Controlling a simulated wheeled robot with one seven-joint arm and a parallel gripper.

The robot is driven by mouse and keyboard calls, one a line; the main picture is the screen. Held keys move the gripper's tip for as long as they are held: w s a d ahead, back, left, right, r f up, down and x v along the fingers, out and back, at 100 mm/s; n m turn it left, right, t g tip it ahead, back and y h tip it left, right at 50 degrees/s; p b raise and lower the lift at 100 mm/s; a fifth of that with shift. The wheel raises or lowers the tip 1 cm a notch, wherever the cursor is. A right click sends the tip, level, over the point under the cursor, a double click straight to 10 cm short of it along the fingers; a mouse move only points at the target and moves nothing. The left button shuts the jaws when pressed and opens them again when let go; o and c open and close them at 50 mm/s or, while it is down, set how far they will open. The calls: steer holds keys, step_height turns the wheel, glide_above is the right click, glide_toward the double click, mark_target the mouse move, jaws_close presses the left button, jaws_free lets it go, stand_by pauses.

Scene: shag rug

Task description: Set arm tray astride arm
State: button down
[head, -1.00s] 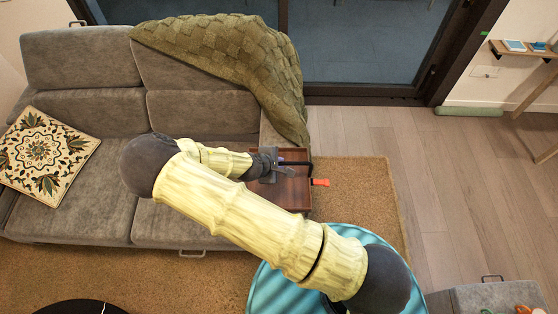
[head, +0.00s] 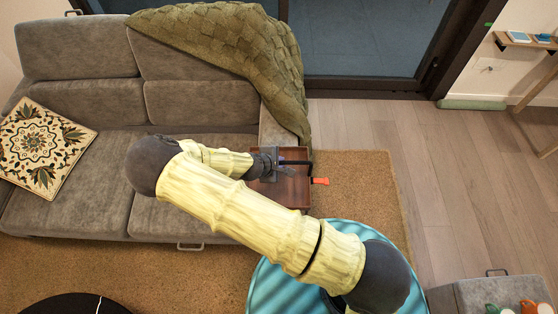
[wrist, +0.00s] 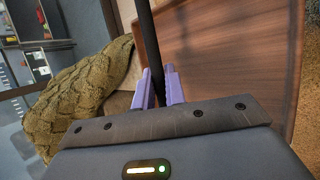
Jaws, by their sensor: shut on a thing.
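The arm tray (head: 290,194), dark reddish-brown wood with a raised rim, is at the right end of the grey sofa, over its right arm (head: 272,130). A black bar handle (wrist: 148,40) crosses the tray. My gripper (head: 281,162) is shut on this handle; the wrist view shows its purple fingers (wrist: 160,90) on either side of the bar. The tray's wooden face (wrist: 235,60) fills the right of that view. An orange tab (head: 320,181) sticks out at the tray's right side. The tray hides the sofa arm below it, so I cannot tell whether it touches.
A green knitted blanket (head: 225,50) drapes over the sofa back and down by its right arm, close behind the tray. A patterned cushion (head: 42,147) lies at the sofa's left. Brown rug (head: 370,190) and bare wooden floor (head: 440,170) lie open to the right.

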steer(key=shift+f+b, duration=1.55)
steer(key=shift+f, duration=0.9)
steer(key=shift+f+b, duration=0.35)
steer(key=shift+f, duration=0.3)
steer(key=c, duration=1.4)
jaws_free()
steer(key=shift+o, duration=0.2)
steer(key=v, duration=1.7)
steer(key=shift+r, duration=0.2)
